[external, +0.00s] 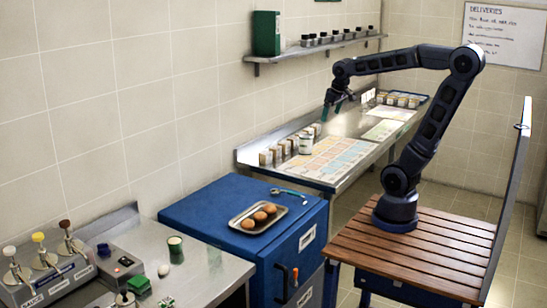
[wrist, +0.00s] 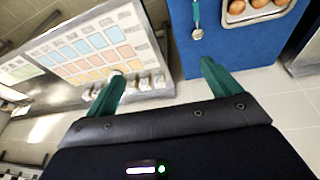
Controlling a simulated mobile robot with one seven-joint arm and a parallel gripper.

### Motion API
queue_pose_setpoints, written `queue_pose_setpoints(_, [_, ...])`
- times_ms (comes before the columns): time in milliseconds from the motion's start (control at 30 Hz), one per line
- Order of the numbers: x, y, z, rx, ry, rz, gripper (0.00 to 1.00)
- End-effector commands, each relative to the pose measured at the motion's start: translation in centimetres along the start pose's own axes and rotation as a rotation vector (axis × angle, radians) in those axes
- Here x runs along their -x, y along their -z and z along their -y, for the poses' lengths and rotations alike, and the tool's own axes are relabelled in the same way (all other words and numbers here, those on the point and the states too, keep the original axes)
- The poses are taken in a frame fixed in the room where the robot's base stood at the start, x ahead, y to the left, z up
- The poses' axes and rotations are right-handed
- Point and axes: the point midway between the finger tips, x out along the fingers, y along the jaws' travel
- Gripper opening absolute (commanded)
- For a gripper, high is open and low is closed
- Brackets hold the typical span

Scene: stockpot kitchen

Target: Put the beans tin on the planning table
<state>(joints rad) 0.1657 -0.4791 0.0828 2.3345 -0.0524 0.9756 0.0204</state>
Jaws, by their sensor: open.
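My gripper (external: 332,110) hangs above the steel table (external: 322,181) along the wall, with its green fingers pointing down. In the wrist view my gripper (wrist: 164,70) is open, with nothing between its fingers. The chart (wrist: 90,46) also shows in the wrist view.
Several small jars (external: 267,158) line the wall side of the table. A blue cabinet (external: 195,211) carries an egg tray (external: 243,228) and a spoon (external: 290,193). A wall shelf (external: 310,49) holds a green box (external: 266,33). A green-and-white container (external: 175,249) stands on the near counter.

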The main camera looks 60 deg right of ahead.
Motion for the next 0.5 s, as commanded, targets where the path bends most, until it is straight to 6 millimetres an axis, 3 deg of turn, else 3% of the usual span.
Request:
queue_pose_setpoints(100, [0.6, -3.6, 1.0, 0.021, 0.029, -0.034, 0.89])
queue_pose_setpoints(300, [0.6, -8.5, 2.1, 0.048, 0.079, -0.074, 0.89])
queue_pose_setpoints(500, [0.3, -10.9, 2.5, 0.062, 0.106, -0.093, 0.89])
